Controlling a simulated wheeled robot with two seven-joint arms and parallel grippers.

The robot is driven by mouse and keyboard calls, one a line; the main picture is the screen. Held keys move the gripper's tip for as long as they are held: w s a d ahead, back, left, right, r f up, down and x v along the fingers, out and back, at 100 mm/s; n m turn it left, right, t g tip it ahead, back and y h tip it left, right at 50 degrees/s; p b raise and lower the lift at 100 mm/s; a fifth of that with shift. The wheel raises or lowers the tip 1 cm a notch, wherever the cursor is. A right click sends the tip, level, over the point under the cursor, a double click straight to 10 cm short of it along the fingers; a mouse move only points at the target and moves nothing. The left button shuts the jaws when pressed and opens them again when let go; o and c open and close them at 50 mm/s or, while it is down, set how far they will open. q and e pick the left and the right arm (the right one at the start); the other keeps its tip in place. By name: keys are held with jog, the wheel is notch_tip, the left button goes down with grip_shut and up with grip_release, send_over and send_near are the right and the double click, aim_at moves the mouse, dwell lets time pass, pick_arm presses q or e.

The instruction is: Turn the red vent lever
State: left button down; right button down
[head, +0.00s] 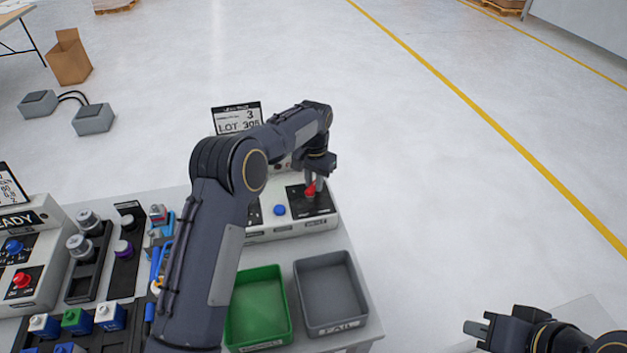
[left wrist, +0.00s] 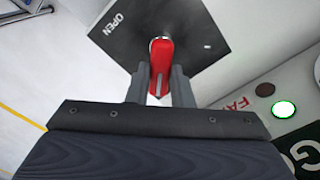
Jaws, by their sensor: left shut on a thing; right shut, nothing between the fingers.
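The red vent lever (head: 311,190) stands on a black plate (head: 321,203) at the right end of a white control box. In the left wrist view the red lever (left wrist: 161,66) lies between my two fingers, and the black plate (left wrist: 130,40) behind it carries the word OPEN. My left gripper (head: 315,180) reaches down over the box and is shut on the lever. Its fingers also show in the left wrist view (left wrist: 162,88). My right gripper (head: 477,332) is shut and empty at the lower right, away from the box.
A blue button (head: 279,210) sits left of the lever's plate. A green bin (head: 287,310) and a grey bin (head: 331,325) stand in front of the box. A LOT display (head: 237,118) rises behind it. Racks with parts (head: 88,270) fill the left. Open floor lies to the right.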

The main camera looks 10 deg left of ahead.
aim_at(314, 184)
pick_arm(q)
jog(key=shift+r, duration=0.1)
dwell(0.3)
jog(key=c, duration=1.3)
grip_release()
notch_tip(314, 184, up, 6)
jog(key=p, duration=0.3)
jog(key=shift+f, duration=0.2)
jog(key=shift+r, duration=1.05)
jog(key=shift+f, duration=0.1)
